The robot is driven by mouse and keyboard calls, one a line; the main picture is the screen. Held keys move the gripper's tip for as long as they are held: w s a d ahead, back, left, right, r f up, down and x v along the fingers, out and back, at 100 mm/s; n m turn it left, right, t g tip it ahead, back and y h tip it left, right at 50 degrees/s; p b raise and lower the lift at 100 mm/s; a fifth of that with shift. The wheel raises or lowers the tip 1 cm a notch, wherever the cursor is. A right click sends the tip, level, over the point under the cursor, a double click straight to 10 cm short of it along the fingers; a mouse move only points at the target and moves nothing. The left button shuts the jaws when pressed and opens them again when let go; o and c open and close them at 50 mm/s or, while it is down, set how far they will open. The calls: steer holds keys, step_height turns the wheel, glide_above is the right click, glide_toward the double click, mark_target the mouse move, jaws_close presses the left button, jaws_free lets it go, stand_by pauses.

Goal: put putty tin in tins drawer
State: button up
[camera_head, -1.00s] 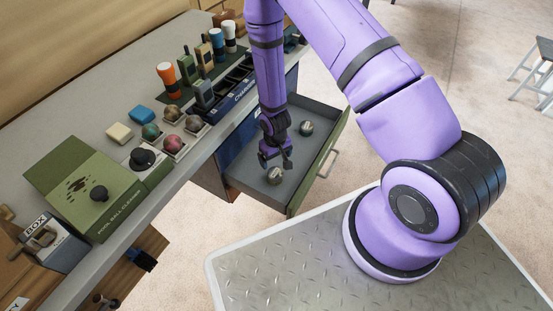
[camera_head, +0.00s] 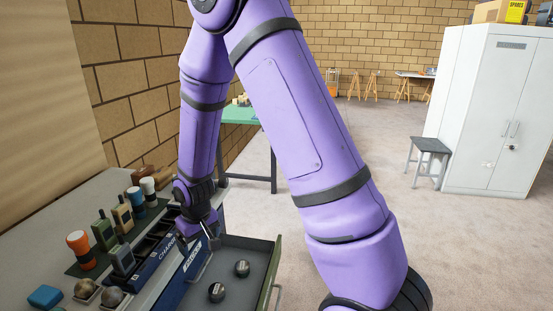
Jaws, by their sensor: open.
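An open drawer (camera_head: 258,257) with a grey floor and a green front stands out from the bench. Two small round dark tins with pale labels lie in it, apart from each other: one farther back (camera_head: 242,268) and one nearer (camera_head: 217,292). The labels are too small to read, so I cannot tell which is the putty tin. My gripper (camera_head: 212,241) is open and empty, at the drawer's left side by the bench edge, apart from both tins.
The bench top (camera_head: 40,229) at left holds a charger rack (camera_head: 160,255), radios, an orange-topped torch (camera_head: 80,248) and a blue block (camera_head: 45,296). A green table (camera_head: 240,115), a grey stool (camera_head: 430,146) and a white cabinet (camera_head: 490,110) stand farther back. The floor between is clear.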

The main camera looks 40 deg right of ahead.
steer(key=s+d+r+t, duration=0.15)
steer(key=s+r, duration=0.25)
steer(key=r, duration=0.6)
steer(key=s+d+r, duration=0.2)
steer(key=s+r, duration=0.2)
steer(key=r, duration=0.6)
steer(key=s+r+t, duration=0.1)
steer(key=s+r, duration=0.4)
steer(key=s, duration=0.4)
steer(key=s+d+r+m+t, duration=0.1)
steer(key=s+r, duration=0.5)
steer(key=s, duration=0.2)
steer(key=shift+s+d+r, duration=0.2)
steer(key=shift+s, duration=0.15)
